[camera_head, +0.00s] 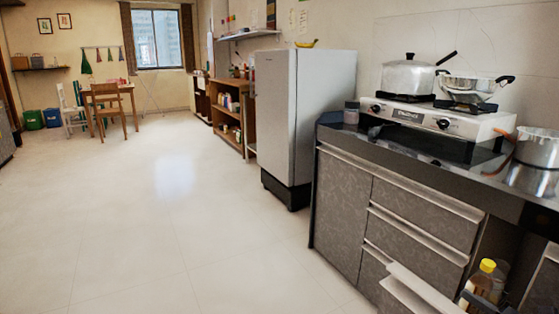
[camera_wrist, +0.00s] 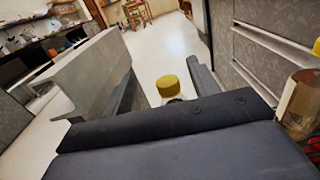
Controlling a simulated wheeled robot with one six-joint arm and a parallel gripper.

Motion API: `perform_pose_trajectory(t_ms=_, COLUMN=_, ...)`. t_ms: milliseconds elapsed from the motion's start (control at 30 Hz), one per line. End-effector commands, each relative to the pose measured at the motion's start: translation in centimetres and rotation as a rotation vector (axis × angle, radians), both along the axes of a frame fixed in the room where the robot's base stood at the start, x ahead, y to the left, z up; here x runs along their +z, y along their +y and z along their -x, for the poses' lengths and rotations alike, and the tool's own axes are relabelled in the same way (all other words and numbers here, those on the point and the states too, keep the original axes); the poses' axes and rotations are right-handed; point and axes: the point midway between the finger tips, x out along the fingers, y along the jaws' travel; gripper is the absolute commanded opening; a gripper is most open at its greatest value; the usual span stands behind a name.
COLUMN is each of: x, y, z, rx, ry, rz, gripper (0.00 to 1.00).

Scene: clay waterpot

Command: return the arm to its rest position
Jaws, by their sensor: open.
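My gripper (camera_wrist: 160,67) shows only in the wrist view, its dark body across the bottom and its two fingers spread apart. A yellow cap (camera_wrist: 168,85) on a pale neck shows between the fingers, just beyond the gripper body, which hides what is below it. I see a gap on both sides of the cap. My gripper is not visible in the head view, so its place relative to the counter is unclear there.
In the head view, a yellow-capped bottle (camera_head: 487,268) stands low by the drawers (camera_head: 420,225). The counter bears a stove (camera_head: 437,118) with two pots and a metal pot (camera_head: 537,150). A fridge (camera_head: 304,110) stands beyond. The floor (camera_head: 160,220) at left is clear.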

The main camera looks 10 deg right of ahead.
Motion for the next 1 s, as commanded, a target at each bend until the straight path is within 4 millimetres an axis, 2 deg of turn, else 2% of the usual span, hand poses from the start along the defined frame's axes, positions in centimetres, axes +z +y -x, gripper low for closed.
perform_pose_trajectory(t_ms=300, x=0.2, y=-2.2, z=5.1, rx=-0.004, ry=0.001, rz=-0.001, gripper=0.57)
perform_pose_trajectory(t_ms=500, x=0.1, y=-3.0, z=7.0, rx=-0.002, ry=0.0, rz=0.0, gripper=0.57)
perform_pose_trajectory(t_ms=1000, x=0.0, y=-3.1, z=7.6, rx=0.001, ry=0.001, rz=0.003, gripper=0.57)
